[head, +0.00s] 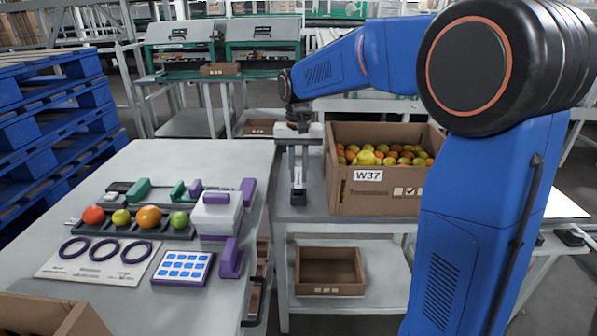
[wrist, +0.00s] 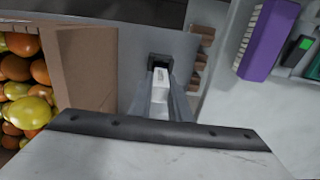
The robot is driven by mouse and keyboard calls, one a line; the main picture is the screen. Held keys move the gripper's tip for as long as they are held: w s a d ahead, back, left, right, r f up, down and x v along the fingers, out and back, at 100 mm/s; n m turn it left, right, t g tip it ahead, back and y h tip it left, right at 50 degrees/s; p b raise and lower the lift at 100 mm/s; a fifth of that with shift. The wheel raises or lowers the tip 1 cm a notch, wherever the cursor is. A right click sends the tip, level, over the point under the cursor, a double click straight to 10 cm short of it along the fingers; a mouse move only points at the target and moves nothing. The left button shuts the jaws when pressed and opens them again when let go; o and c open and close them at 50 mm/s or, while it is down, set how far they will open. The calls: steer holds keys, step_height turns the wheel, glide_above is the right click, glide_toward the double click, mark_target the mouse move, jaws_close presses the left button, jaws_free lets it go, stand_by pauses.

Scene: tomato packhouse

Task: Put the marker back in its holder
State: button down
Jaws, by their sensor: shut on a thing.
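My gripper (head: 298,178) points down at the left end of the far table, just left of the crate marked W37. In the wrist view its fingers (wrist: 165,100) are shut on a pale, narrow thing, the marker (wrist: 160,92), of which only part shows between them. A small dark, square-edged piece (wrist: 160,61) shows right at the fingertips; it looks like the holder, but I cannot tell whether the marker is inside it or just above. In the head view the fingers hide most of the marker.
A cardboard crate of tomatoes (head: 376,200) stands close to the right of my gripper. The near-left table (head: 150,165) holds a fruit row, purple-and-white device (head: 217,212), ring card (head: 97,262) and blue-square pad (head: 183,267). An empty box (head: 330,272) sits on the lower shelf.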

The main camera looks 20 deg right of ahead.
mark_target(299, 165)
steer(key=shift+f, duration=1.5)
stand_by(0.3)
steer(key=c, duration=1.6)
jaws_free()
steer(key=c, duration=0.3)
steer(key=shift+r, duration=3.5)
